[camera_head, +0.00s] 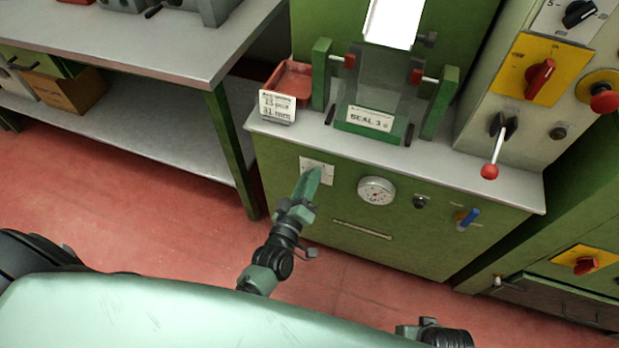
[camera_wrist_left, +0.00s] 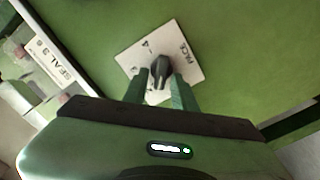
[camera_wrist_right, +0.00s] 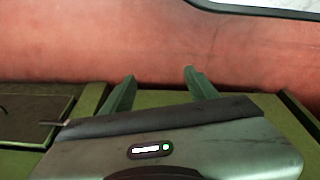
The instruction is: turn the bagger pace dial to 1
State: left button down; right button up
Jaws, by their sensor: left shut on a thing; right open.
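The bagger pace dial is a black knob (camera_wrist_left: 160,70) on a white plate (camera_wrist_left: 130,58) marked PACE, with a 4 readable in the left wrist view. The other numbers are hidden or too small to read, so I cannot tell its setting. In the head view the plate (camera_head: 323,165) is on the green cabinet front, partly covered by my left gripper (camera_head: 311,180). My left gripper's fingers (camera_wrist_left: 159,80) are shut on the knob, one on each side. My right gripper (camera_wrist_right: 158,83) is open and empty, pointing over the red floor.
A round gauge (camera_head: 376,190), a small black knob (camera_head: 420,202) and a blue-handled lever (camera_head: 468,217) are right of the dial. The counter edge (camera_head: 400,165) overhangs above it, with a SEAL 3 sign (camera_head: 369,119). A grey table (camera_head: 165,45) stands at the left.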

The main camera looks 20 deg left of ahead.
pick_arm(q)
jog(key=n, duration=0.2)
jog(key=n+b, duration=0.1)
jog(key=n, duration=0.5)
jog(key=shift+a+f, duration=0.1)
jog(key=shift+f, duration=0.3)
pick_arm(e)
jog(key=r, duration=0.2)
jog(key=w+r, duration=0.1)
jog(key=r, duration=0.1)
jog(key=shift+r, duration=0.25)
pick_arm(q)
jog(key=c, duration=1.4)
grip_release()
jog(key=shift+c, duration=0.2)
pick_arm(e)
jog(key=shift+a, duration=0.1)
pick_arm(q)
jog(key=shift+s, duration=0.1)
pick_arm(e)
jog(key=shift+w, duration=0.1)
